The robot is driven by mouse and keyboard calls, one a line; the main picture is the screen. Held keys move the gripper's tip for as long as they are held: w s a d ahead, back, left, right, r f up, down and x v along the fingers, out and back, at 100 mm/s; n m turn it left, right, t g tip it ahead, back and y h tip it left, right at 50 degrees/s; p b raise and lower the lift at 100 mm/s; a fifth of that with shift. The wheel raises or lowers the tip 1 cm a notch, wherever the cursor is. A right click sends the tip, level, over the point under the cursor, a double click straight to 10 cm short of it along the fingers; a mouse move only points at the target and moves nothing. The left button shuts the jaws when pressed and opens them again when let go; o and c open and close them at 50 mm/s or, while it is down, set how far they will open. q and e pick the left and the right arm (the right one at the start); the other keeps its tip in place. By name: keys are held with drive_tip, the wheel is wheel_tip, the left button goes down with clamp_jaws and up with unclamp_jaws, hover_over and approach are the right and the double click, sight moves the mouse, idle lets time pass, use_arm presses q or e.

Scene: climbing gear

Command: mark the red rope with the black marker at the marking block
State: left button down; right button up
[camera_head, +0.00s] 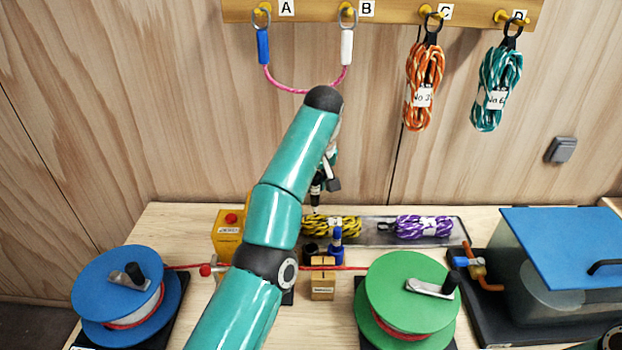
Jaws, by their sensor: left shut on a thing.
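The red rope (352,268) runs from the blue reel (122,292) on the left to the green reel (412,302) on the right. It passes over a small wooden block (322,280), which looks like the marking block. My left arm hides part of the rope left of the block. My left gripper (319,183), partly hidden behind its own arm, is shut on the black marker (316,194). The marker points down, in front of the yellow rope bundle in the picture and apart from the red rope. My right gripper is not in view.
A blue marker (336,241) stands upright behind the block. A clear tray (378,236) holds yellow and purple rope bundles. A yellow box (228,238) with a red button stands left. A blue-lidded tank (560,262) is at right. Ropes hang from a hook rail (390,14).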

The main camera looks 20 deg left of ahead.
use_arm(q)
drive_tip(key=shift+w+d+f, duration=0.15)
drive_tip(key=shift+w+f, duration=0.05)
drive_tip(key=shift+s+d+f, duration=0.1)
drive_tip(key=shift+d+f, duration=0.25)
drive_tip(key=shift+f, duration=0.25)
drive_tip(key=shift+s+d+m+b, duration=0.5)
drive_tip(key=shift+s+d+b, duration=1.05)
drive_tip(key=shift+s, duration=2.8)
wheel_tip(320, 180, down, 6)
drive_tip(key=b, duration=0.4)
drive_tip(key=shift+d, duration=0.4)
drive_tip(key=shift+f+b, duration=0.55)
drive_tip(key=shift+f, duration=0.15)
